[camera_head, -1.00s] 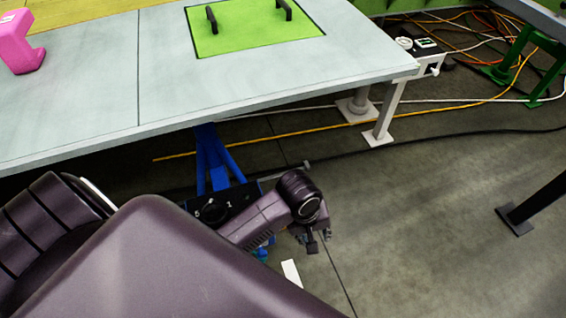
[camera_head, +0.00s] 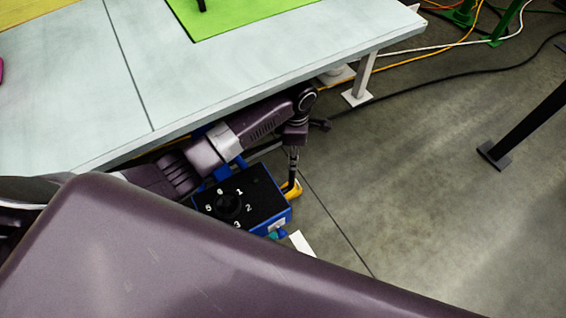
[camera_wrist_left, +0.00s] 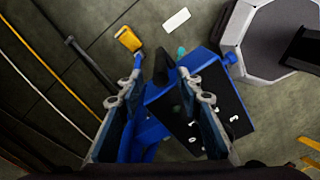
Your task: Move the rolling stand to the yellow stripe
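The rolling stand is blue, with a black top (camera_head: 262,195) carrying white numbers and a round black knob. It stands on the floor beside the table's near edge, and its numbered top also shows in the left wrist view (camera_wrist_left: 222,95). A yellow part (camera_head: 292,189) shows at its far side. My left gripper (camera_head: 291,178) points down at the stand's far right edge. In the wrist view its fingers (camera_wrist_left: 162,66) are apart, with a dark upright piece of the stand between or just beyond them; contact is unclear. Yellow strips (camera_wrist_left: 310,144) show at the wrist view's right edge. My right gripper is out of view.
The pale table (camera_head: 85,85) fills the upper left; its white leg (camera_head: 362,78) stands just beyond the stand. Cables (camera_head: 455,78) cross the floor behind. A white card (camera_head: 301,243) lies near the stand. A dark post foot (camera_head: 493,154) stands right; floor between is clear.

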